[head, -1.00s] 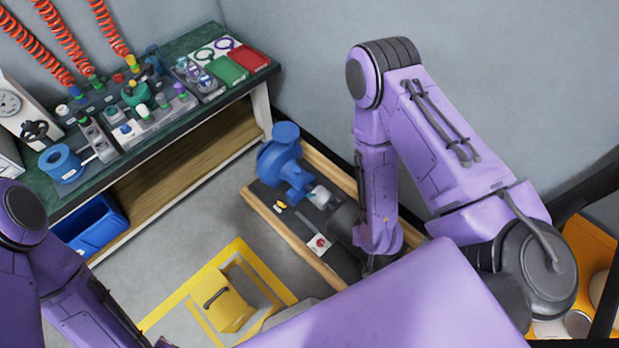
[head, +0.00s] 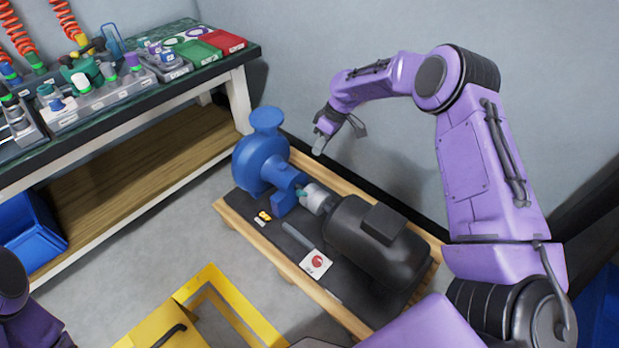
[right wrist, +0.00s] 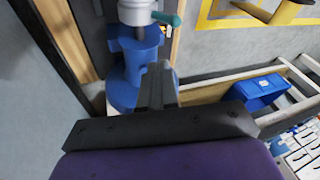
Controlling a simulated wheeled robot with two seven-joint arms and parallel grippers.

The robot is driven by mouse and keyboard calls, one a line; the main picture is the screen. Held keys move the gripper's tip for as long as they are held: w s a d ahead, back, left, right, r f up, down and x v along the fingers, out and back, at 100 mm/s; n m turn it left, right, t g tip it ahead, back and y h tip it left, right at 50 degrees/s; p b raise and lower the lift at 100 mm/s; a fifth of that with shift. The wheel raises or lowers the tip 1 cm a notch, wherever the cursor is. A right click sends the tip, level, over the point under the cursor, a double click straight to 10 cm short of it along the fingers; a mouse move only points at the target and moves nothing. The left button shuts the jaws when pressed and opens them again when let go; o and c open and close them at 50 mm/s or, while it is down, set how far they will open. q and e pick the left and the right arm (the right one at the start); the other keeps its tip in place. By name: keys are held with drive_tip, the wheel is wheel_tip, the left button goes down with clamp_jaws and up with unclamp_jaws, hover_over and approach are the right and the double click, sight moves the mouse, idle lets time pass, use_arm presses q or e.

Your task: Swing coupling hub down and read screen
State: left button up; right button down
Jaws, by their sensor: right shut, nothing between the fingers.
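The silver coupling hub (head: 318,198) sits on the shaft line between the blue pump (head: 262,165) and the dark motor (head: 378,240). A small teal piece (head: 301,193) sticks out from it. The hub also shows at the top of the right wrist view (right wrist: 138,12), with the teal piece (right wrist: 167,18) at its right. My right gripper (head: 318,146) is shut and empty, above and behind the hub. Its fingers (right wrist: 157,85) show together in front of the pump in the wrist view. No lit screen is readable. My left gripper is out of view.
The pump and motor stand on a wood-edged base (head: 290,268) by the wall. A white card with a red disc (head: 316,263) and small yellow parts (head: 264,216) lie on it. A yellow frame (head: 225,295) is in front; a workbench (head: 130,105) stands left.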

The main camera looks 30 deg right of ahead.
drive_tip(key=b, duration=0.3)
approach(305, 192)
drive_tip(key=w+a, duration=0.1)
drive_tip(key=w, duration=0.1)
drive_tip(key=shift+s+a+f, duration=0.25)
drive_tip(key=shift+a+f, duration=0.25)
drive_tip(key=shift+s+a+f, duration=0.25)
drive_tip(key=shift+a+f, duration=0.2)
drive_tip(key=shift+f, duration=0.1)
drive_tip(key=shift+s+a+f, duration=0.35)
drive_tip(key=shift+a+f, duration=0.05)
drive_tip(key=shift+a, duration=0.1)
